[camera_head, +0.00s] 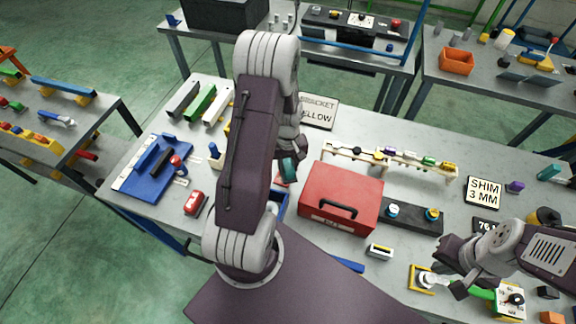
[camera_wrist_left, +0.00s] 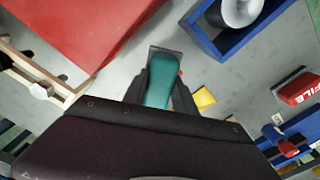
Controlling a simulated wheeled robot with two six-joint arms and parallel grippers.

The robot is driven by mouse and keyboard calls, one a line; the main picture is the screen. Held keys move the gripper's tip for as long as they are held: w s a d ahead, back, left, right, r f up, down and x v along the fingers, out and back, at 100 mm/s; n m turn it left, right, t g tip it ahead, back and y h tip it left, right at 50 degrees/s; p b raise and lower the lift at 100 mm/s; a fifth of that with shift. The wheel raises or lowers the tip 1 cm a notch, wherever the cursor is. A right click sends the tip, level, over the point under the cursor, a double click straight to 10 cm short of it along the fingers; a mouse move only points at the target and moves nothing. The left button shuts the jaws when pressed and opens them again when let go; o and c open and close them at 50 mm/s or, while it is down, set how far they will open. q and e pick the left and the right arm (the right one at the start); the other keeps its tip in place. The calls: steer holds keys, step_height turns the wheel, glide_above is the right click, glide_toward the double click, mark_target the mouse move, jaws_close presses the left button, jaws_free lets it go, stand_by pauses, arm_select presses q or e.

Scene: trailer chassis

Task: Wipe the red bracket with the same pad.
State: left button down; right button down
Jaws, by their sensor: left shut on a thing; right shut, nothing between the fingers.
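My left gripper (camera_head: 287,160) is shut on a teal-handled thing (camera_head: 290,170) with a flat grey end. In the left wrist view this teal thing (camera_wrist_left: 160,88) sits between the fingers, its grey end toward the bench. I cannot tell whether it is the pad. A small red patch (camera_head: 281,180) shows just below it in the head view; I cannot tell whether this is the red bracket or whether they touch. My arm hides part of the bench there. My right gripper (camera_head: 450,278) is shut and empty at the bench's front right.
A red toolbox (camera_head: 340,198) stands right of the left gripper, a wooden rack (camera_head: 395,160) behind it. A blue open box (camera_head: 279,205) is close in front. Grey, green and white channels (camera_head: 200,103) and a blue tray (camera_head: 150,170) lie left.

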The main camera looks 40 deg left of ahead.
mark_target(288, 165)
arm_select(q)
step_height(288, 165, up, 3)
steer(key=p, duration=0.2)
steer(key=shift+r+p, duration=0.15)
steer(key=shift+p, duration=0.15)
stand_by(0.6)
